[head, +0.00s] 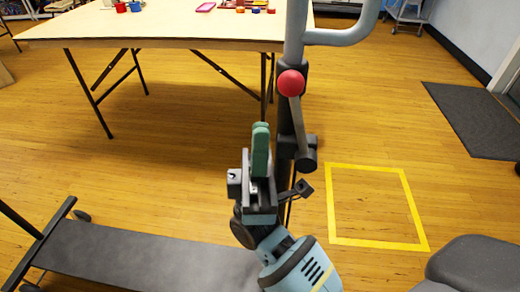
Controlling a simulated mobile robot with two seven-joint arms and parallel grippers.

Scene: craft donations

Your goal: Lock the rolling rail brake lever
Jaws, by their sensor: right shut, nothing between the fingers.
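The brake lever (298,118) is a grey bar with a red ball knob (291,83) at its top end. It stands nearly upright, tilted slightly left, rising from a dark pivot (306,160) on the rolling rail's post (296,35). My right gripper (260,130) is shut and empty, with its green fingers pointing up. In the picture it lies left of the lever and below the knob, with a visible gap to both. Its depth relative to the lever is hard to tell. My left gripper is not in view.
A light wooden table (150,25) with small craft items stands behind the post. A dark low platform (140,258) with wheels lies at lower left. A yellow taped square (378,167) marks empty floor at right. A dark mat (475,118) lies farther right.

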